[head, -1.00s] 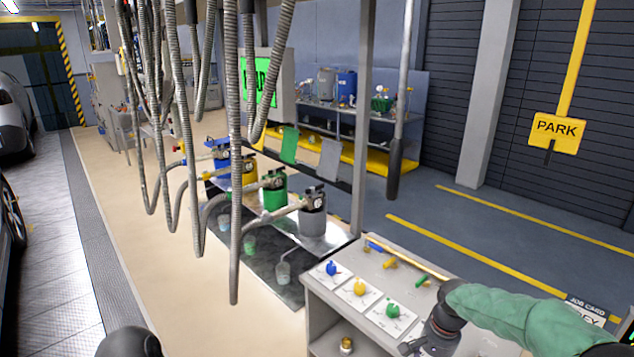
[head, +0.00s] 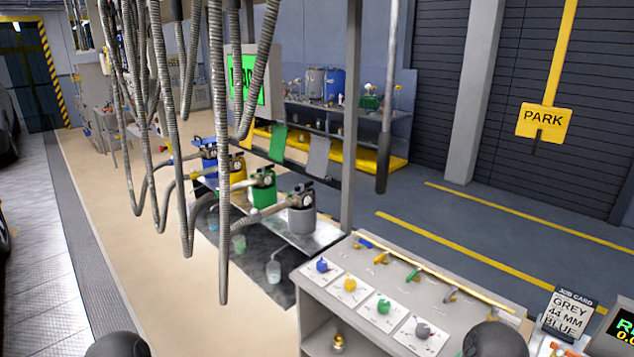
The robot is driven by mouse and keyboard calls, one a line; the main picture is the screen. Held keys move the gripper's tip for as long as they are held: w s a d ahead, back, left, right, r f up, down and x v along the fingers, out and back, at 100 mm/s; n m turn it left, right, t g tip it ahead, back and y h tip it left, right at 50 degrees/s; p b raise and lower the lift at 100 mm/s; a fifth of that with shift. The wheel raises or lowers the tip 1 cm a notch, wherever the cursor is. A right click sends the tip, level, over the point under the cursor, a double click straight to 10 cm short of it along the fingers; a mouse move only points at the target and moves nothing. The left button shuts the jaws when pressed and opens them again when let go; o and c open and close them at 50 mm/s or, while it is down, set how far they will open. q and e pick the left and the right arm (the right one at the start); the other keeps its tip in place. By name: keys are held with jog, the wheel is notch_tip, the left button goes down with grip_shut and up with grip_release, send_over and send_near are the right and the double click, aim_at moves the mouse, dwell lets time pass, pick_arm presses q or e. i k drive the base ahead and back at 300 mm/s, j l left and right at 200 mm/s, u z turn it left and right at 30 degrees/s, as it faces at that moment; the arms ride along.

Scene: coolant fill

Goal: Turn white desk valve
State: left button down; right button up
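The desk (head: 345,262) at lower right carries a row of small valves on white plates. From far left to near right the knobs are blue (head: 322,265), yellow (head: 349,285), green (head: 383,306) and pale grey (head: 422,330). No knob looks clearly white; the pale grey one is the closest. Nothing covers or touches it. Neither gripper shows. Dark rounded parts of mine appear at the bottom edge, left and right; the right one is close to the near end of the desk.
Coloured handles lie behind the knobs, including a grey one (head: 452,293). A job card (head: 570,311) reads GREY, 44 MM, BLUE. Hoses (head: 223,200) hang at left. Several canisters, including a grey one (head: 301,215), stand behind the desk. The floor at left is clear.

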aim_at(497, 310)
jog(key=z, duration=1.4)
jog(key=l+u, duration=0.3)
jog(key=k+l+u, duration=0.1)
jog(key=l+u, duration=0.25)
jog(key=l, duration=0.1)
